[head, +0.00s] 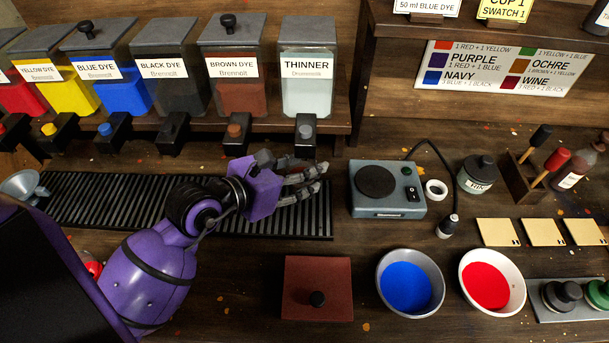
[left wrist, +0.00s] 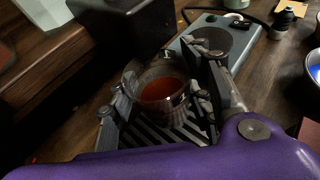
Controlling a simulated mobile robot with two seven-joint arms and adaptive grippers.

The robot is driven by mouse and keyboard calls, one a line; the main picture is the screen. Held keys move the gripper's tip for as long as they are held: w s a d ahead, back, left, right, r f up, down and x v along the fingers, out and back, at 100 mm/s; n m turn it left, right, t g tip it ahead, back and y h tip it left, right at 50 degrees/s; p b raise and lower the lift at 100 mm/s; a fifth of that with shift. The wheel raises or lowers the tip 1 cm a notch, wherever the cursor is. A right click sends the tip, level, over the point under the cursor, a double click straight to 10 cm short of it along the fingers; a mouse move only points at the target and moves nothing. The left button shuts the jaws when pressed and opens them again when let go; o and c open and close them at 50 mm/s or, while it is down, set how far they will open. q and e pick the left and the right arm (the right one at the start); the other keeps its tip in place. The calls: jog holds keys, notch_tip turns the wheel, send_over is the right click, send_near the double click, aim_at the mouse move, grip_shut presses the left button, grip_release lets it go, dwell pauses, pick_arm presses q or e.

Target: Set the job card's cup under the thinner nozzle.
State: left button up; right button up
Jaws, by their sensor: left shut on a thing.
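The thinner dispenser (head: 307,96) stands at the right end of the dispenser row, with its dark nozzle (head: 306,133) at the front. My left gripper (head: 316,180) is over the right part of the slatted drip grate (head: 90,205), in front of that nozzle. In the left wrist view my left gripper (left wrist: 168,100) is shut on a clear cup (left wrist: 150,103) with orange-red liquid in it. The cup looks upright, over the slats. In the head view I cannot make the cup out behind the fingers. My right gripper is not in view.
A grey device with a round dark plate (head: 388,190) stands just right of the grate. Bowls of blue (head: 408,288) and red (head: 489,285) are at the front. A red-brown lidded box (head: 300,275) lies nearer. Yellow (head: 38,90), blue and other dye dispensers line the back left.

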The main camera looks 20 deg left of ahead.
pick_arm(q)
jog(key=shift+w+d+r, duration=0.1)
jog(key=shift+w+d, duration=0.2)
jog(key=shift+w, duration=0.2)
jog(key=shift+f, duration=1.85)
jog(key=shift+f, duration=0.15)
jog(key=o, duration=1.3)
jog(key=shift+o, duration=0.2)
jog(key=shift+r, duration=0.25)
jog(key=b+v, duration=0.1)
jog(key=v, duration=1.1)
